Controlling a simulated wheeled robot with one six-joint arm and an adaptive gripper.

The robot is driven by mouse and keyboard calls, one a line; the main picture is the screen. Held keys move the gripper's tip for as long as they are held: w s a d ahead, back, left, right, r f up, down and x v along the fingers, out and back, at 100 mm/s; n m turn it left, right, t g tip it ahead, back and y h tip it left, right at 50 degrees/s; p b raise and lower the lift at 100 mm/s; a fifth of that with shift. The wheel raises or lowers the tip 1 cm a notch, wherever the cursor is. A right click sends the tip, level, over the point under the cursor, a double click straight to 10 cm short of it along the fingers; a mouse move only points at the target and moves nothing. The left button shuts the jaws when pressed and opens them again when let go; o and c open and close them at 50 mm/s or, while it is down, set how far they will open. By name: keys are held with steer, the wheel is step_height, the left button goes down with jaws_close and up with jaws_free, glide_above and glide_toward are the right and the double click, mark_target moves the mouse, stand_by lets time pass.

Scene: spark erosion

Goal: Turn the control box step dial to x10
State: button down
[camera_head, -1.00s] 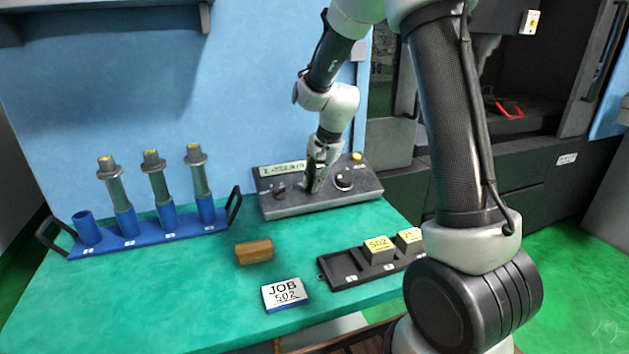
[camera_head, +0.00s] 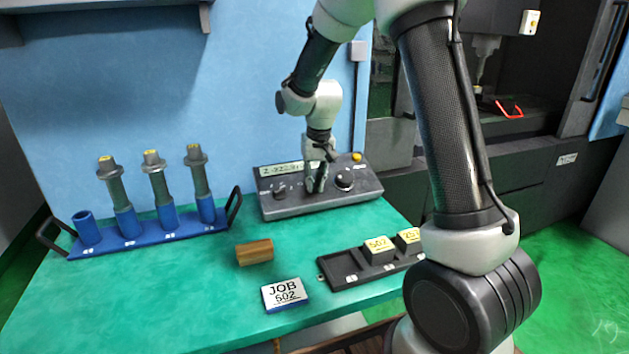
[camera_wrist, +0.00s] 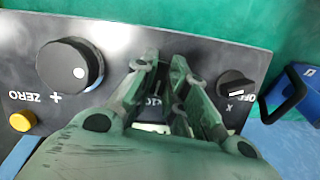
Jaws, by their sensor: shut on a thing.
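The grey control box (camera_head: 370,192) stands at the back of the green bench, with a display along its top edge. My gripper (camera_head: 317,188) points down onto the middle of its panel. In the wrist view my gripper (camera_wrist: 163,66) is shut on a dark knob, the step dial (camera_wrist: 157,82), between the big handwheel and the small OFF/X knob. My fingers hide most of the dial. Part of a white mark shows between them, but I cannot read the dial's setting.
The big black handwheel (camera_wrist: 70,65) and yellow button (camera_wrist: 22,120) are left of my fingers in the wrist view; the OFF/X knob (camera_wrist: 236,88) is right. A blue electrode rack (camera_head: 145,238), wooden block (camera_head: 254,252), JOB card (camera_head: 285,294) and black tray (camera_head: 340,268) are on the bench.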

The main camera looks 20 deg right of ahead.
steer(key=shift+s+f+n, duration=0.15)
steer(key=shift+n, duration=0.45)
steer(key=c, duration=1.4)
jaws_free()
steer(key=shift+c, duration=0.2)
steer(key=shift+r, duration=0.3)
step_height(320, 180, up, 11)
steer(key=s, duration=0.1)
steer(key=shift+s+r, duration=0.2)
